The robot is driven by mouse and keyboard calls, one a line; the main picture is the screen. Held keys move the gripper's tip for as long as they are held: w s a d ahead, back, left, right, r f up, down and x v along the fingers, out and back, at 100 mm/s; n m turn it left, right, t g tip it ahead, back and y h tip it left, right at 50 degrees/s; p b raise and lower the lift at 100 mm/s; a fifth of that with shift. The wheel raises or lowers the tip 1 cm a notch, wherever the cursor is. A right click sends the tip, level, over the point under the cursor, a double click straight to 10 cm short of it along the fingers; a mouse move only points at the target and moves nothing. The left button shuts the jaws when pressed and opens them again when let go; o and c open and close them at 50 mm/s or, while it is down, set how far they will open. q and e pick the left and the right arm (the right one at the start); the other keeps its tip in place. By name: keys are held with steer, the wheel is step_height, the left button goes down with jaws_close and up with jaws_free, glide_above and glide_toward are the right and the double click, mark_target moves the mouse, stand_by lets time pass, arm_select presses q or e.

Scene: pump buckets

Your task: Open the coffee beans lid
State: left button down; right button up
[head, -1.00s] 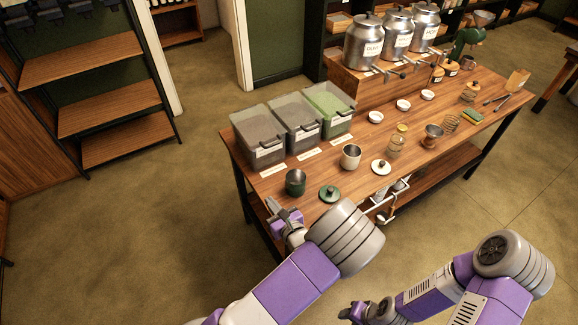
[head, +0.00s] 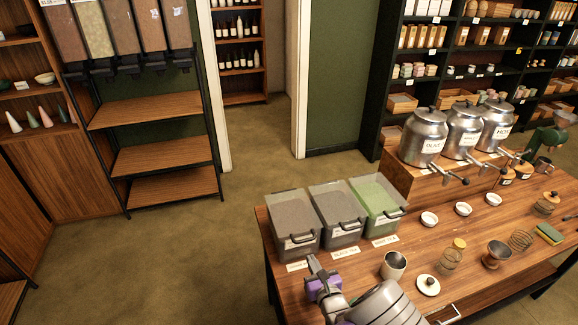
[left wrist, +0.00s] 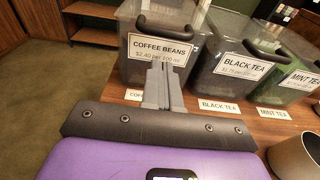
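The coffee beans bin (head: 293,226) is the leftmost of three clear bins on the wooden table, with dark contents. Its label (left wrist: 160,50) reads "COFFEE BEANS" in the left wrist view. A dark curved handle (left wrist: 168,28) is at the front of its lid, which looks closed. My left gripper (head: 312,262) is just in front of this bin, near its lower front. In the left wrist view its grey fingers (left wrist: 161,70) are together, overlapping the label below the handle. They look empty, and I cannot tell whether they touch the bin. My right gripper is out of view.
The black tea bin (head: 338,212) and mint tea bin (head: 377,202) stand close on the right. Metal canisters (head: 424,138) stand farther back. Floor is open left of the table.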

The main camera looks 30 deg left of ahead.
arm_select(q)
steer(key=x, duration=0.3)
steer(key=b+x, duration=0.1)
steer(key=x, duration=0.1)
steer(key=shift+w+a+r, duration=0.1)
steer(key=shift+w+r, duration=0.05)
steer(key=shift+r, duration=0.25)
steer(key=w+a+r+p, duration=0.3)
steer(key=r+p, duration=0.2)
steer(key=r, duration=0.3)
steer(key=w+a+r+p, duration=0.3)
steer(key=a+r+p, duration=0.1)
steer(key=r, duration=0.4)
steer(key=w+a+r+p, duration=0.1)
steer(key=w+a+r, duration=0.2)
steer(key=w+a, duration=0.7)
steer(key=shift+a, duration=0.85)
steer(key=shift+d, duration=0.15)
steer(key=f+b+v, duration=0.1)
steer(key=v, duration=0.8)
steer(key=shift+s+d+f, duration=0.15)
steer(key=shift+s+d, duration=0.15)
steer(key=shift+s, duration=0.1)
steer(key=shift+f, duration=0.1)
